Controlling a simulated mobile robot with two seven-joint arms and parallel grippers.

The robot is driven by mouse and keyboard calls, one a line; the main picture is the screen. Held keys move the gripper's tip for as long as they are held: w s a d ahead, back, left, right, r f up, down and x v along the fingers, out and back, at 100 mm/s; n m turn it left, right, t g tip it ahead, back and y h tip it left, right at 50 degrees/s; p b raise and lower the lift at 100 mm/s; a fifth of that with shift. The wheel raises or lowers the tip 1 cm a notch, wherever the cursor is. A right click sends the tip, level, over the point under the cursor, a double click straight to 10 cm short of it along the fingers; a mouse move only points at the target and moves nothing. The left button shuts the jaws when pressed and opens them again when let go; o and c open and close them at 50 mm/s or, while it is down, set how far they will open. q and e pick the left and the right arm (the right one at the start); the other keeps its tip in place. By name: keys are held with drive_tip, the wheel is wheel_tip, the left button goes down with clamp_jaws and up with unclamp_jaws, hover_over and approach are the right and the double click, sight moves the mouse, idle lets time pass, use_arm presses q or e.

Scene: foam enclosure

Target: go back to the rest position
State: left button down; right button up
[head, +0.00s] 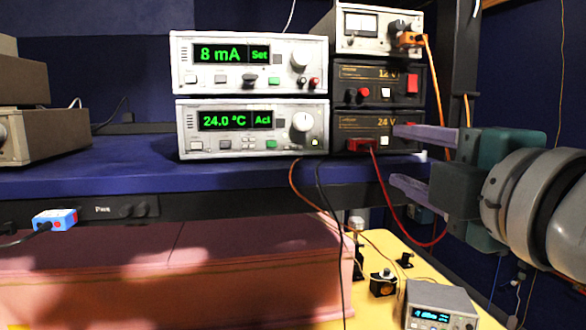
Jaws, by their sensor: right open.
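My right gripper (410,158) comes in from the right, in front of the stacked power supplies. Its two purple-grey fingers are apart and point left, with nothing between them. The upper finger overlaps the right part of the black 24 V unit (350,122) in the picture; I cannot tell whether it touches. The lower finger shows in front of the shelf's edge and near a red cable. My left gripper does not show.
A blue shelf (120,172) carries a white unit reading 8 mA (225,82), a white unit reading 24.0 °C (230,148) and a black 12 V unit (350,76). Red and orange cables hang near my right gripper. Below are a pink foam box (180,275) and a yellow surface (400,262).

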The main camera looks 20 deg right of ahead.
drive_tip(key=shift+s, duration=0.2)
idle(0.3)
drive_tip(key=s+a+f+m+g+p, duration=0.1)
drive_tip(key=s+f+m+g, duration=0.2)
drive_tip(key=f, duration=0.2)
drive_tip(key=s+f+m+g+p, duration=0.2)
drive_tip(key=f+m+g, duration=0.1)
drive_tip(key=f+m, duration=0.15)
drive_tip(key=s+a+f+m+g+y, duration=0.2)
drive_tip(key=s+a+f+m+g, duration=0.1)
drive_tip(key=s, duration=0.4)
drive_tip(key=s+a+f+m+g+y+p, duration=0.1)
drive_tip(key=s+a+f+m+g+y, duration=0.1)
drive_tip(key=s+a+f+m+g, duration=0.1)
drive_tip(key=s+a+f+g, duration=0.1)
drive_tip(key=s+f+g, duration=0.1)
drive_tip(key=s+f, duration=0.1)
drive_tip(key=shift+s+a+f+p, duration=0.15)
drive_tip(key=shift+s+f+p, duration=0.15)
drive_tip(key=shift+s, duration=0.25)
